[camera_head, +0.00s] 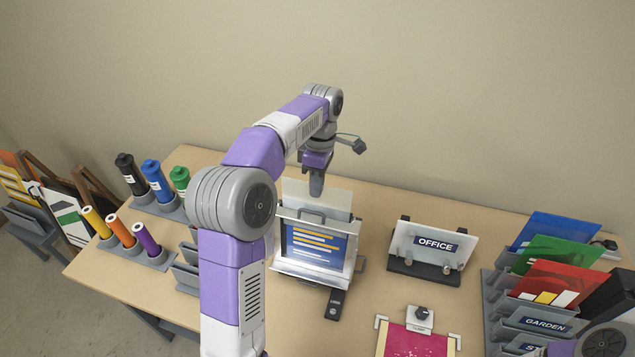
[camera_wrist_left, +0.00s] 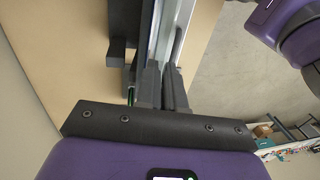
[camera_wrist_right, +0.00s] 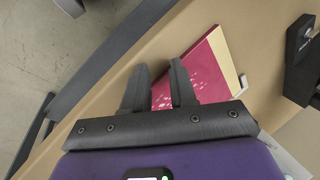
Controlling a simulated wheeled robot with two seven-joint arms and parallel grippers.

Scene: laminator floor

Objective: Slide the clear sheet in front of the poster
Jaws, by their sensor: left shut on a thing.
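A blue poster (camera_head: 318,248) with yellow and white lines stands upright in a pale display frame (camera_head: 345,262) on the table. A pale, see-through sheet (camera_head: 338,196) stands upright at the frame's top, its lower part overlapping the frame. My left gripper (camera_head: 316,188) points down at this sheet's upper edge and is shut on it. In the left wrist view its fingers (camera_wrist_left: 162,88) are close together around a thin edge; the sheet itself is hard to make out there. My right gripper (camera_wrist_right: 158,75) is open and empty, above a magenta sheet.
An OFFICE sign (camera_head: 435,243) on a dark stand is right of the frame. The magenta sheet (camera_head: 412,342) lies at the front. Racks with coloured folders (camera_head: 560,230) fill the right side. Coloured tubes (camera_head: 152,175) stand at the left. My left arm covers the table's left middle.

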